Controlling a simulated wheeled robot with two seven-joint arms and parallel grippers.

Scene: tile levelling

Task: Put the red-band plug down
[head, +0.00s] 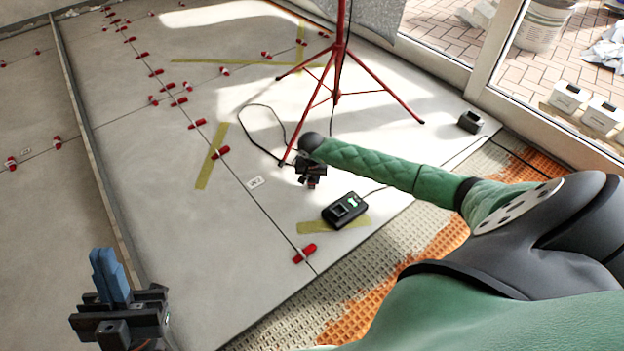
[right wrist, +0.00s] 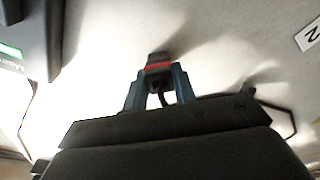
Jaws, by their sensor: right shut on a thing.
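The red-band plug (right wrist: 158,62) is a small dark piece with a red band, seen in the right wrist view. It sits between the two blue fingers of my right gripper (right wrist: 157,88), which is shut on it. A dark cable end shows between the fingers. In the head view my right gripper (head: 311,180) is over the pale tiles, just left of the black box with a green display (head: 345,209). The plug is too small to make out there. My left gripper (head: 110,275) is at the lower left, its blue fingers together, with nothing seen in them.
A red tripod (head: 338,75) stands behind my right gripper, with a loose black cable (head: 243,125) near its feet. Red levelling clips (head: 306,253) line the tile joints. A number card (head: 255,182) and yellow tape strips lie on the tiles. Orange matting (head: 440,250) borders the right.

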